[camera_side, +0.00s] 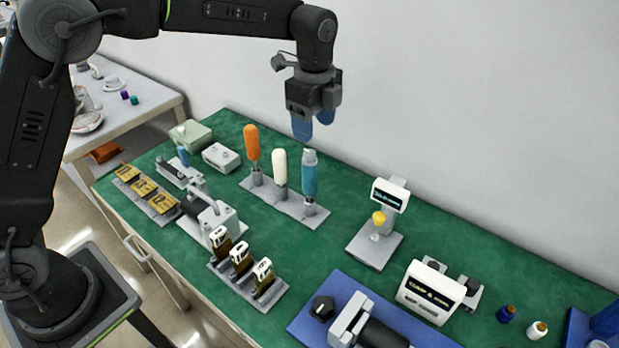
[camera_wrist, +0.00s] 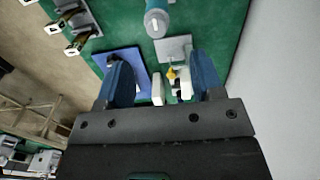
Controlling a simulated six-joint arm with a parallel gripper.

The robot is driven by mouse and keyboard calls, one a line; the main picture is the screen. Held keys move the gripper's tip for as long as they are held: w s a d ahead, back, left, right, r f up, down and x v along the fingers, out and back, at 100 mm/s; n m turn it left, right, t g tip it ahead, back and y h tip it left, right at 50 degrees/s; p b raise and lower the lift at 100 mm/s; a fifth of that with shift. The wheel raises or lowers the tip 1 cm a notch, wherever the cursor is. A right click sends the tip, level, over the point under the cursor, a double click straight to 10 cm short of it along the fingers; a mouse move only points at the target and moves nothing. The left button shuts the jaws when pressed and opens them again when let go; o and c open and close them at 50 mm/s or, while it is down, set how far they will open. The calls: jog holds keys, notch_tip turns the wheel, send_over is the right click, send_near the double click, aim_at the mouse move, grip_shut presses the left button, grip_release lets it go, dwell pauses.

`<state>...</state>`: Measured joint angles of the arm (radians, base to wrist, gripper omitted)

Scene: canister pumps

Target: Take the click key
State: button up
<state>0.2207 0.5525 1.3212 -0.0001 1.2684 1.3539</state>
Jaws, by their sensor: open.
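Three upright handled tools stand in a grey rack (camera_side: 285,200): an orange one (camera_side: 252,143), a cream one (camera_side: 280,168) and a light-blue one (camera_side: 309,180) with a grey top. No label shows which is the click key. My gripper (camera_side: 314,124) is open and empty, with blue fingers, just above and apart from the light-blue tool's top. In the wrist view my gripper (camera_wrist: 163,72) shows its two fingers spread. The light-blue tool (camera_wrist: 157,8) is beyond them at the top edge, not between them.
A grey stand with a display (camera_side: 389,194) and yellow knob (camera_side: 379,218) is right of the rack. A blue mat (camera_side: 305,325) with a device and a white display box (camera_side: 431,291) are nearer the front. Holders with brown-and-white pieces (camera_side: 240,258) stand front left. Green bench is clear behind the rack.

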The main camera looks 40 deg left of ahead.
aim_at(310, 165)
notch_tip(310, 165, down, 5)
jog(key=shift+f, duration=0.2)
jog(key=shift+s+a+f, duration=0.1)
jog(key=shift+a+f, duration=0.1)
jog(key=shift+f, duration=1.2)
jog(key=shift+s+a+f, duration=0.1)
jog(key=shift+a+f, duration=0.1)
jog(key=shift+f, duration=1.15)
jog(key=c, duration=1)
